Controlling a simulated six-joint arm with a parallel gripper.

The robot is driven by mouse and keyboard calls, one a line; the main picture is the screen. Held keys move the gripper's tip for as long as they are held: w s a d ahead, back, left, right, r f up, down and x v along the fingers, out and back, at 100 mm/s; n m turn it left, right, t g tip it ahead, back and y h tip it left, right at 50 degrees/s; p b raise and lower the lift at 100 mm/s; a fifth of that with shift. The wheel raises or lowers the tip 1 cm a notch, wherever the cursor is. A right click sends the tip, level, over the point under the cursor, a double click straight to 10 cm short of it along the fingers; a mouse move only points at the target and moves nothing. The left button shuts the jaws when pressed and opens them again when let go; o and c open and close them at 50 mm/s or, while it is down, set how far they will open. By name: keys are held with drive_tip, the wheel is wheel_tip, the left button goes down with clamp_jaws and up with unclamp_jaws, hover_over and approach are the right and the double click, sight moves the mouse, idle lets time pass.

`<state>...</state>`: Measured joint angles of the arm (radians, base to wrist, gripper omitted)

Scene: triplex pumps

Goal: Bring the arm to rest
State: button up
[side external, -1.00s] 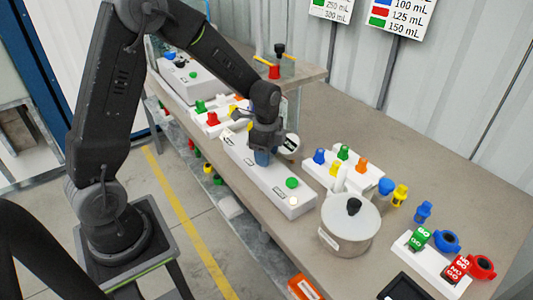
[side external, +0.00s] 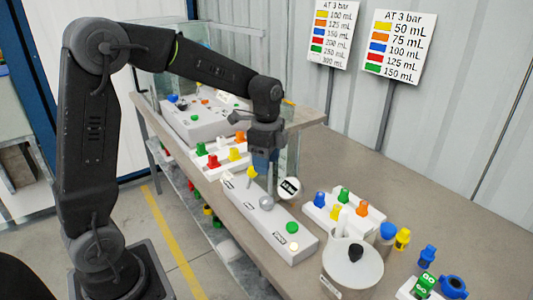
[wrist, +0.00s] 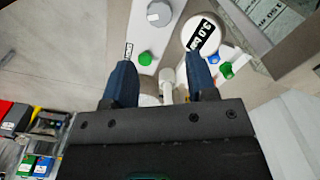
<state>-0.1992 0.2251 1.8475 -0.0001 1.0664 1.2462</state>
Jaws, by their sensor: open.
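My gripper (side external: 263,162) has blue fingers and hangs pointing down above a long white control panel (side external: 262,222). It is apart from the panel's grey knob (side external: 267,202), which shows just below it. In the wrist view my gripper (wrist: 162,80) has its two blue fingers spread wide, with nothing held between them. The round gauge (side external: 288,188) stands beside the fingers in the side view. A green button (side external: 292,227) sits nearer the panel's front end.
A white rack (side external: 338,214) with coloured caps and a round white pot (side external: 352,266) stand on the bench to the right. Another rack (side external: 222,158) is behind the panel. Two sign boards (side external: 397,46) stand at the back. The air above the panel is clear.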

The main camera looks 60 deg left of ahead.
drive_tip(key=shift+r, duration=0.95)
drive_tip(key=s+d+r+n+t, duration=0.1)
drive_tip(key=s+d+n+t, duration=0.1)
drive_tip(key=s+n, duration=0.2)
drive_tip(key=s+d+r+n+t, duration=0.1)
drive_tip(key=s+d+r+n, duration=0.1)
drive_tip(key=s, duration=0.6)
drive_tip(key=s+d+r+n+t, duration=0.2)
drive_tip(key=s+d+n, duration=0.2)
drive_tip(key=s+n, duration=0.2)
drive_tip(key=shift+s+t, duration=0.3)
drive_tip(key=shift+s, duration=0.3)
idle(1.9)
